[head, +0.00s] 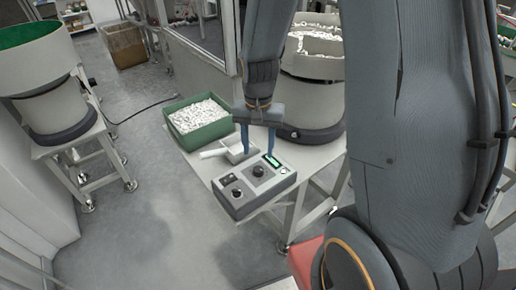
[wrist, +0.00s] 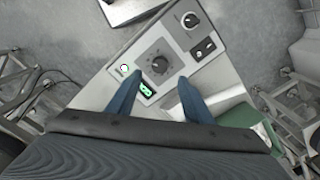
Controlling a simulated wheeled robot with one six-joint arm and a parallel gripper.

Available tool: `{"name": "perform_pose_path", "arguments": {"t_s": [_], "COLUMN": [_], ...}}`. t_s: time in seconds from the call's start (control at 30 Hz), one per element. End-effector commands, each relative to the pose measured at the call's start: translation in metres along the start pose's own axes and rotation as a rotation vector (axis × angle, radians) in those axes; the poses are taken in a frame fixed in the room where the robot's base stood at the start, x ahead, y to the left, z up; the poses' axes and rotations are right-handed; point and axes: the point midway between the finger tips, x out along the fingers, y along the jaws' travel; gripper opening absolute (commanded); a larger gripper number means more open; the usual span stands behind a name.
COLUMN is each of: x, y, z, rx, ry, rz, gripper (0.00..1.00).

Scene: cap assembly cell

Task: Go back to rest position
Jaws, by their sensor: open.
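My gripper (head: 257,145) hangs over the small table, with its two blue fingers spread apart and nothing between them. In the head view its fingers point down just behind the grey control box (head: 254,186), which has black knobs and a lit green display. In the wrist view my gripper (wrist: 156,84) shows its fingertips over the near edge of the control box (wrist: 172,55). I cannot tell whether the fingertips touch the box.
A green bin (head: 198,122) of white parts and a white scoop (head: 233,152) are on the table (head: 320,155). A bowl feeder (head: 308,95) stands behind, another (head: 48,85) at left. A cardboard box (head: 124,45) is on the floor. Open floor (head: 150,220) lies front left.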

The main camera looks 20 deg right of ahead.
Motion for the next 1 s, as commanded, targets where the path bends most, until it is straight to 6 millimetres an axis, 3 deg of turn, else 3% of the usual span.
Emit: {"name": "perform_pose_path", "arguments": {"t_s": [0.27, 0.37, 0.7, 1.0], "x": [0.000, -0.009, -0.063, -0.075], "y": [0.000, 0.004, 0.036, 0.049], "z": [0.000, 0.006, 0.061, 0.084], "rx": [0.000, -0.039, -0.397, -0.540], "ry": [0.000, 0.008, 0.076, 0.100], "rz": [0.000, -0.005, -0.028, -0.028], "gripper": [0.46, 0.46, 0.46, 0.46]}}
